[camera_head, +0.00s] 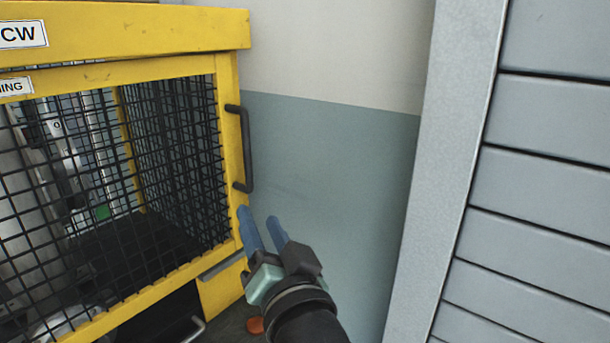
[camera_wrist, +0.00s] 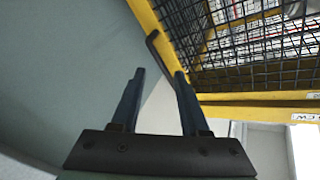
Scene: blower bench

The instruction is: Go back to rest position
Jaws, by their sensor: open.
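My gripper (camera_head: 262,228) is in front of the lower right edge of a yellow machine guard in the head view. Its two blue fingers are apart with nothing between them. In the wrist view my gripper (camera_wrist: 157,80) also shows open and empty, pointing toward the yellow frame. A black bar handle (camera_head: 246,148) is on the guard door's right post, above the fingertips in the head view. The handle also shows in the wrist view (camera_wrist: 158,52), just beyond the fingertips. I cannot tell whether a finger touches it; a gap seems to show.
The yellow guard with black mesh (camera_head: 180,150) fills the left side; its door looks shut. A grey-green and white wall (camera_head: 330,160) is behind my gripper. A grey slatted panel (camera_head: 540,180) stands at the right. An orange round thing (camera_head: 255,325) lies low by the guard.

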